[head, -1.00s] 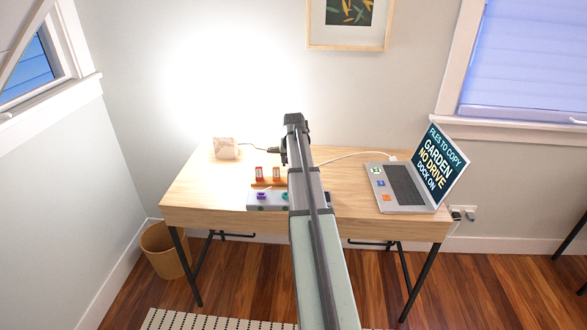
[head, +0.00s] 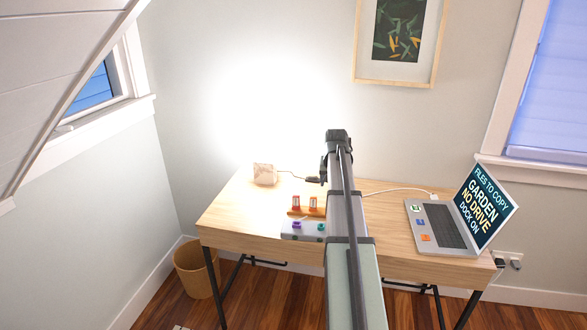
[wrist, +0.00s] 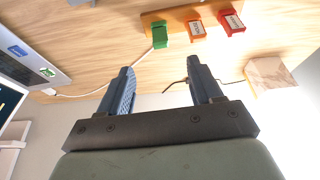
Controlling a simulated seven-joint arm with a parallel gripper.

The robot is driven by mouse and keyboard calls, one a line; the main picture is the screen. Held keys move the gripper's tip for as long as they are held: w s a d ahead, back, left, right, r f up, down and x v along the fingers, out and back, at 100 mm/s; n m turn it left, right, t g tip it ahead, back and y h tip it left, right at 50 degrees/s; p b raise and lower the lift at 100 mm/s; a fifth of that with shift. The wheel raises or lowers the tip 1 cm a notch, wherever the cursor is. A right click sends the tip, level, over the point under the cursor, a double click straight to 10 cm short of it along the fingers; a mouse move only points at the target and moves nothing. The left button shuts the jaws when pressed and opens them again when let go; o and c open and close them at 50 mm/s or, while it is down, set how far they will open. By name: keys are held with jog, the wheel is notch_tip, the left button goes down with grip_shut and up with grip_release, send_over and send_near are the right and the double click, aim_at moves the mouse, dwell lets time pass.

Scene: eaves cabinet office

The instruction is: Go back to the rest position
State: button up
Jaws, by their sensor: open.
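My gripper (wrist: 158,88) is open and empty in the wrist view, its two dark fingers spread apart. In the head view my arm reaches out over the desk (head: 225,215), and the gripper's fingers are mostly hidden at its far end. In the wrist view a green drive (wrist: 160,34), an orange drive (wrist: 196,29) and a red drive (wrist: 231,22) stand along a wooden holder (wrist: 178,12). The fingers are apart from all of them. In the head view the holder (head: 296,212) shows two of the drives.
A laptop (head: 430,228) with text on its screen is at the desk's right. A grey dock (head: 292,235) with purple and teal items sits at the front, partly behind my arm. A small wooden block (head: 265,174) is at the back left. A cable (head: 385,190) runs to the laptop.

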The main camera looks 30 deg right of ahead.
jog(key=shift+n, duration=0.7)
jog(key=s+a+f, duration=0.2)
jog(key=a+f, duration=0.2)
jog(key=s+a+f, duration=0.3)
jog(key=f, duration=0.1)
jog(key=s+a+f, duration=0.2)
jog(key=a+f, duration=0.2)
jog(key=shift+s+a, duration=0.3)
jog(key=shift+s, duration=0.1)
jog(key=s+a+f+n+g+y, duration=0.1)
jog(key=s+a+f+n+g, duration=0.1)
jog(key=s+a+f, duration=0.7)
jog(key=s+a+f+n+g+y, duration=0.1)
jog(key=s+a+f+g, duration=0.1)
jog(key=a+f, duration=1.25)
jog(key=s+a+f+n+g, duration=0.1)
jog(key=s+a+f+g, duration=0.1)
jog(key=s+f, duration=0.3)
jog(key=s+a+f+n+g, duration=0.1)
jog(key=s+a+f, duration=0.4)
jog(key=s, duration=0.8)
jog(key=s+a+f+n+g, duration=0.1)
jog(key=s+a+f+g, duration=0.1)
jog(key=s+a+f, duration=0.2)
jog(key=s+f, duration=0.3)
jog(key=s, duration=0.2)
jog(key=shift+f+n+g+y, duration=0.15)
jog(key=shift+n+g+y, duration=0.15)
jog(key=shift+g, duration=0.1)
